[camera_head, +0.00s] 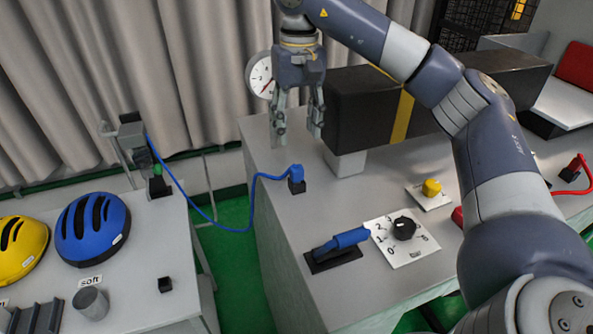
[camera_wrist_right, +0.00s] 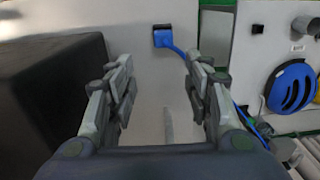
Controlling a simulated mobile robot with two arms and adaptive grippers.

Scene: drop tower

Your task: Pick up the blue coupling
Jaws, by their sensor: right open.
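The blue coupling (camera_head: 296,172) sits upright on a small black socket on the grey bench, near its left edge. A blue cable runs from it to the left. My left gripper is not in view.
A dark box with a yellow stripe (camera_head: 372,112) stands right of the gripper. A gauge (camera_head: 260,80) is behind. A blue-handled lever (camera_head: 342,240) and a dial panel (camera_head: 402,238) lie nearer. Helmets (camera_head: 92,228) are on the left table. Bench around the coupling is clear.

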